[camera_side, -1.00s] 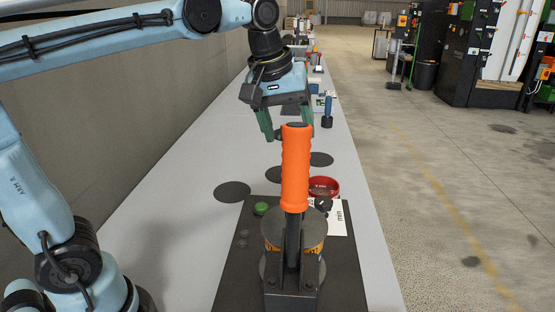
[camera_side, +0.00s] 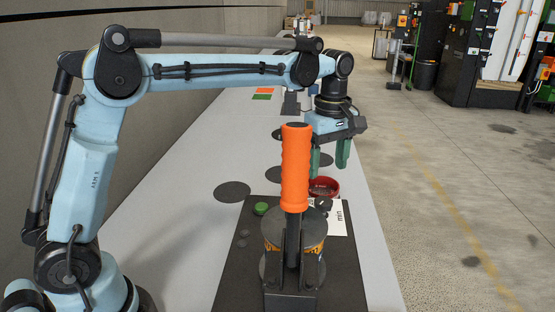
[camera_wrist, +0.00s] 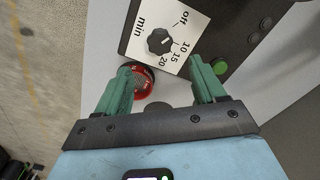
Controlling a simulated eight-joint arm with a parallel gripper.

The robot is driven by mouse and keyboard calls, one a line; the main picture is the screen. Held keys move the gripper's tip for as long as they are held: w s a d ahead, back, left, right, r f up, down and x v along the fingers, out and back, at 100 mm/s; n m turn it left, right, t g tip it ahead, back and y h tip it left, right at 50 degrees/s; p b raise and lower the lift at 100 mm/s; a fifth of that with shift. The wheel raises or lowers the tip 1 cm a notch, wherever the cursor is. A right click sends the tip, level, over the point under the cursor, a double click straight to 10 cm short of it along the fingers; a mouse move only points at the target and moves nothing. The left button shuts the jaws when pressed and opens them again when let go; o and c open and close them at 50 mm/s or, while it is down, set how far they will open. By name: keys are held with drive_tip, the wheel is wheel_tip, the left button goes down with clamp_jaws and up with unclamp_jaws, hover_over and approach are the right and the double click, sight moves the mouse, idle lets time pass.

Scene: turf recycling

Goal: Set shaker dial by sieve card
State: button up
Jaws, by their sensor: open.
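The black dial (camera_wrist: 160,41) sits on a white scale plate (camera_wrist: 185,22) printed off, 10, 15, 20 and min in the wrist view. I cannot tell where its pointer stands. In the side view the dial (camera_side: 323,203) is partly behind the orange handle. My gripper (camera_side: 329,160) is open and empty, above the sieve and dial, touching neither. Its green fingers (camera_wrist: 160,66) point down. I cannot make out a sieve card for certain.
An orange upright handle (camera_side: 295,165) rises from the dark base plate (camera_side: 343,270) in front of the dial. A green button (camera_side: 261,208) is left of it. Dark discs (camera_side: 232,191) lie on the grey bench. Orange and green patches (camera_side: 263,93) lie farther back.

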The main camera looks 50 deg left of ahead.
sight(323, 200)
wheel_tip(323, 200, down, 9)
drive_tip(key=shift+r, duration=0.1)
idle(0.3)
drive_tip(key=c, duration=1.1)
